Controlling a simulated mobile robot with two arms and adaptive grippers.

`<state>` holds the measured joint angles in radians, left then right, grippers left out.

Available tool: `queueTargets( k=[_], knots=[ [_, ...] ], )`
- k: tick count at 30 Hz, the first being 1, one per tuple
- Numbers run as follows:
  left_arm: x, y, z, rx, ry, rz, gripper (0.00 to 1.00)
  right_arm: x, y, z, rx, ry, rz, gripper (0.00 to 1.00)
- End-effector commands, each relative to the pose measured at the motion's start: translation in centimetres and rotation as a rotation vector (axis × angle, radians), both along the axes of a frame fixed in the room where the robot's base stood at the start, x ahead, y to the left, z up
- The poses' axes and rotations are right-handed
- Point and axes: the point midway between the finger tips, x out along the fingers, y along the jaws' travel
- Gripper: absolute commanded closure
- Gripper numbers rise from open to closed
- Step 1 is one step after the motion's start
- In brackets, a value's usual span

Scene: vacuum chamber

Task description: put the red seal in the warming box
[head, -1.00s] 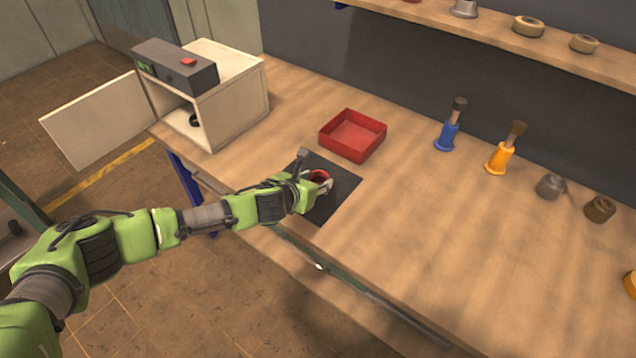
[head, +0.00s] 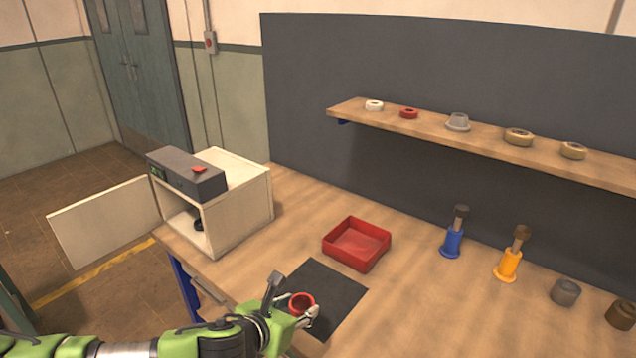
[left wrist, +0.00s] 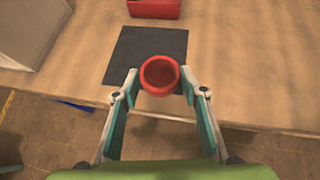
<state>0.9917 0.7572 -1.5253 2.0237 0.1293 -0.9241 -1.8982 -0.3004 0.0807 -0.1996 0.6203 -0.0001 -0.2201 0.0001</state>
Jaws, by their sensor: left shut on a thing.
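The red seal (head: 301,302) is a thick red ring. My left gripper (head: 300,312) is shut on it, with one finger on each side. In the left wrist view the seal (left wrist: 159,76) sits between the fingertips (left wrist: 160,80), in front of the near part of the dark mat (left wrist: 150,48). It looks held above the bench, but the exact gap cannot be told. The warming box (head: 240,212) is pale, with a dark control unit (head: 187,176) on top. Its door (head: 103,222) stands wide open to the left. A small dark thing (head: 198,223) shows inside the opening. My right gripper is out of view.
A red tray (head: 356,246) stands behind the mat, right of the box. A blue holder (head: 452,242) and an orange holder (head: 508,265) stand to the right, with grey (head: 565,291) and brown (head: 621,314) pieces. A shelf (head: 480,138) with rings is above. Bench between box and tray is clear.

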Motion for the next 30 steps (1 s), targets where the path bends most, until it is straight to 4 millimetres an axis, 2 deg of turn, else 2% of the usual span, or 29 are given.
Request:
queueTargets(
  k=[5, 10, 12, 15, 18, 23, 28, 29, 30],
  knots=[
    [0.9, 1.1, 4.0, -0.005, -0.008, 0.074, 0.74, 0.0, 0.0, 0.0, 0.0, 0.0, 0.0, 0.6],
    [1.0, 4.3, 11.2, -0.007, -0.009, 0.214, 0.74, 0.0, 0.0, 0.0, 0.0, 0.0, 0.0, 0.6],
    [0.3, 6.0, 14.2, -0.007, -0.009, 0.269, 0.74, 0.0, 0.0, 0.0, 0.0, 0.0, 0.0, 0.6],
    [-1.2, 8.3, 17.8, -0.004, -0.007, 0.329, 0.74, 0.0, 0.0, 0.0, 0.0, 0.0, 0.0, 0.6],
    [-2.8, 10.2, 20.3, -0.003, -0.006, 0.375, 0.74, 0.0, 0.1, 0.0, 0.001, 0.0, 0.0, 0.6],
    [-4.6, 12.2, 22.5, 0.0, -0.004, 0.414, 0.74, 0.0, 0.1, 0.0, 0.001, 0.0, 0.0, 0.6],
    [-5.3, 12.7, 23.0, -0.001, 0.002, 0.423, 0.74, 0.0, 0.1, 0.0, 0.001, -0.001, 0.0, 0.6],
    [-5.3, 12.7, 22.9, -0.003, 0.002, 0.424, 0.74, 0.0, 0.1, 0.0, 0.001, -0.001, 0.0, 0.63],
    [-5.3, 12.7, 23.0, -0.004, 0.003, 0.425, 0.74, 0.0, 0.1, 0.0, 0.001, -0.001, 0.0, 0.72]
  ],
)
